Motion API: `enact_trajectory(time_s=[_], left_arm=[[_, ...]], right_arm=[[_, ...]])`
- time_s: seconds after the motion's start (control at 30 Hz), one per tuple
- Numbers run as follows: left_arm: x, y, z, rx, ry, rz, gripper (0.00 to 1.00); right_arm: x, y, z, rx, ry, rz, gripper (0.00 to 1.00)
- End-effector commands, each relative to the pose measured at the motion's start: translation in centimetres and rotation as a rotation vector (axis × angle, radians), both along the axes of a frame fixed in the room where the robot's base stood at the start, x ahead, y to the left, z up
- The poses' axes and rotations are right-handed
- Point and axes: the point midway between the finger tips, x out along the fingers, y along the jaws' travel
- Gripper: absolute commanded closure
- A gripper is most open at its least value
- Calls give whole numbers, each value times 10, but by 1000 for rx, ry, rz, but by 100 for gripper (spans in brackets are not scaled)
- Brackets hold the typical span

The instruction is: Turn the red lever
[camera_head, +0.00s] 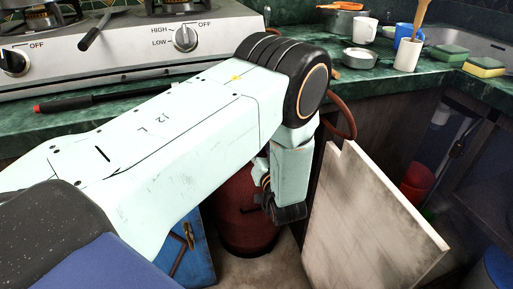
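My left arm reaches across from the left, over the counter edge, and bends down at the wrist. The dark end at my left gripper (285,212) hangs in front of a red gas cylinder (238,212) in the space below the counter. Its fingers cannot be made out, so I cannot tell whether it is open or shut. No red lever can be made out; the cylinder's top is hidden behind my arm. A reddish-brown hose (351,118) curves down from the counter edge, right of my wrist. My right gripper is not in view.
A pale cabinet door (370,225) stands open just right of my gripper. A gas hotplate (120,48) sits on the green counter (445,72). A black stick with red tip (75,102) lies before it. A white mug (365,30) and sponges (484,66) stand right.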

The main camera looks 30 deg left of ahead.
Motion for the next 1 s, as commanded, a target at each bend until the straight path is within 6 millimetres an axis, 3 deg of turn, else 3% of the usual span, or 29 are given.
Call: enact_trajectory(time_s=[0.17, 0.43, 0.93, 1.0], left_arm=[[7, 10, -1, 0, 0, 2, 58], [7, 9, 0, 0, 1, 1, 58], [7, 9, 0, 0, 2, 2, 99], [7, 9, 0, 0, 2, 2, 100]], right_arm=[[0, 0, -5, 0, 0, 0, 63], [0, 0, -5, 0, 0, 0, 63], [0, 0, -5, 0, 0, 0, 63], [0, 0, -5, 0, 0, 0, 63]])
